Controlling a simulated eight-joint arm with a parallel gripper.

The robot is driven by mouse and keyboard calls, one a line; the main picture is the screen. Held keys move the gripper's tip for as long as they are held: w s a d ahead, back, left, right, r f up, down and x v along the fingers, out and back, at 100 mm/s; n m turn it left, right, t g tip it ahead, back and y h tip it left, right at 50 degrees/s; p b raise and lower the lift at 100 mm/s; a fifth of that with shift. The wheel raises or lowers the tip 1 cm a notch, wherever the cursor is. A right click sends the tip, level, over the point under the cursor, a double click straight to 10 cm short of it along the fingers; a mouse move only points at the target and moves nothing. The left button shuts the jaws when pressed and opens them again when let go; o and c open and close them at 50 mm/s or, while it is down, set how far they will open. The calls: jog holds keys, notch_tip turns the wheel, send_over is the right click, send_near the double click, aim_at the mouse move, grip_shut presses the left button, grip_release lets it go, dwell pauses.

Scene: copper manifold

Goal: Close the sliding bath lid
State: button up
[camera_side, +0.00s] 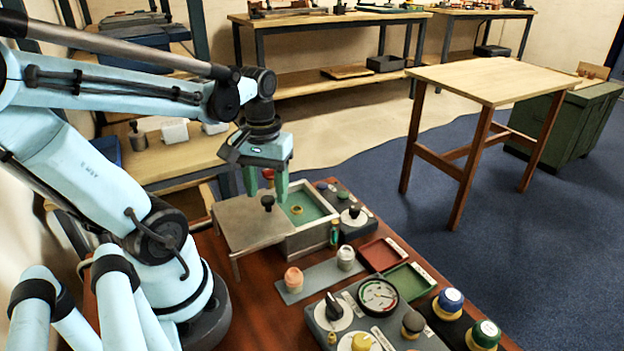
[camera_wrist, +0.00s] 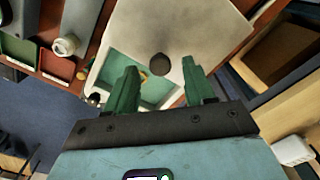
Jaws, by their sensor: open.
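The sliding lid (camera_side: 232,222) is a flat grey plate with a dark round knob (camera_side: 268,203) near its right edge. It lies to the left of the bath (camera_side: 318,236), whose green interior is largely uncovered. A small brass ring (camera_side: 297,210) lies inside the bath. My gripper (camera_side: 267,188) points down with its green fingers apart, just above the knob. In the wrist view, the knob (camera_wrist: 160,65) appears between the open fingertips (camera_wrist: 162,72), with the pale lid (camera_wrist: 205,30) beyond. I see no contact with the knob.
A dark panel with a white dial (camera_side: 353,217) stands right of the bath. In front are a red tray (camera_side: 382,254), a green tray (camera_side: 409,280), two small jars on a grey strip (camera_side: 318,279), and a gauge panel (camera_side: 378,296). A small green bottle (camera_side: 334,233) stands by the bath's front corner.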

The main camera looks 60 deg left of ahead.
jog(key=shift+f, duration=0.65)
grip_shut()
